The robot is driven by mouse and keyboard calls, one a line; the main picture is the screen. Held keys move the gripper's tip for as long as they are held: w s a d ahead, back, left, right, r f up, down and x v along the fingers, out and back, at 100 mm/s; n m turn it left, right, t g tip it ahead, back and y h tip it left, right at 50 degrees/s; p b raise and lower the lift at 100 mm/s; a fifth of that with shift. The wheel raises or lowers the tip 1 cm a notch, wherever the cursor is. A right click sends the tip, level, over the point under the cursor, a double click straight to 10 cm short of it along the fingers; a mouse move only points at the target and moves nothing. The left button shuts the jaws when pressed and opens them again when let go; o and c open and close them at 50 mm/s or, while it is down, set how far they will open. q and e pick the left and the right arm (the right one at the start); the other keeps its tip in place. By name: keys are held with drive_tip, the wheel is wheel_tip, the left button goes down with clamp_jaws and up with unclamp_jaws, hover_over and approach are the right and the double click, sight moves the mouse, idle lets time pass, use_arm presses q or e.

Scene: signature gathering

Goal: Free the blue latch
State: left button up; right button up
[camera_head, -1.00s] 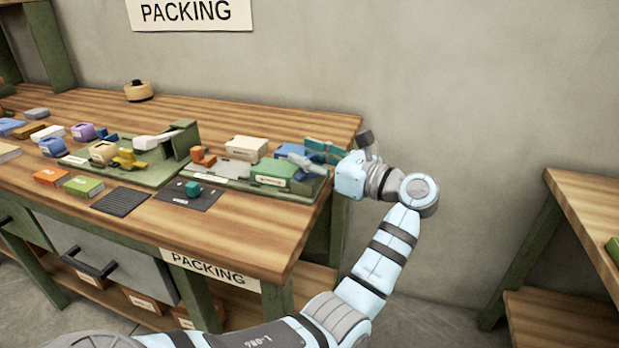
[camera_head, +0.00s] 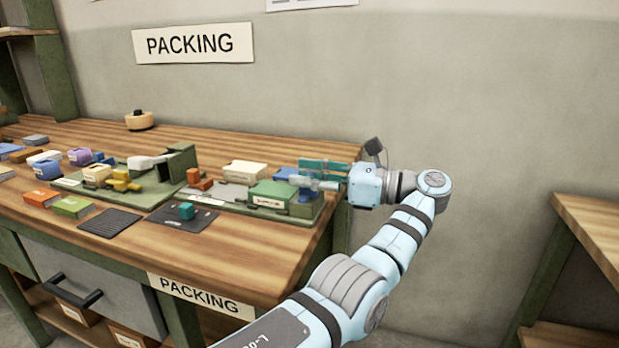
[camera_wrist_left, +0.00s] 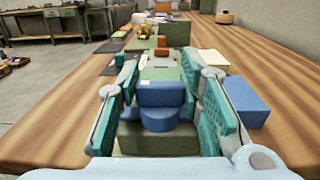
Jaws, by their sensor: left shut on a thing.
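The blue latch (camera_wrist_left: 160,105) sits at the right end of the green supply box (camera_head: 271,193). In the wrist view it fills the space between the two teal-padded fingers. My left gripper (camera_head: 318,174) reaches in from the table's right end, and it also shows in the left wrist view (camera_wrist_left: 162,62). It is shut on the blue latch, with a finger on either side; the exact contact of the pads is hard to see. The latch still stands at the box end, above a dark green base (camera_wrist_left: 158,141). My right gripper is not in view.
A blue block (camera_wrist_left: 246,101) lies just outside the right finger. A cream box (camera_head: 244,171), an orange piece (camera_head: 198,181) and a teal piece on a dark mat (camera_head: 186,211) stand left of the supply box. Bare wood (camera_head: 225,255) lies in front.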

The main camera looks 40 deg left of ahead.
use_arm(q)
drive_tip(key=o, duration=1.2)
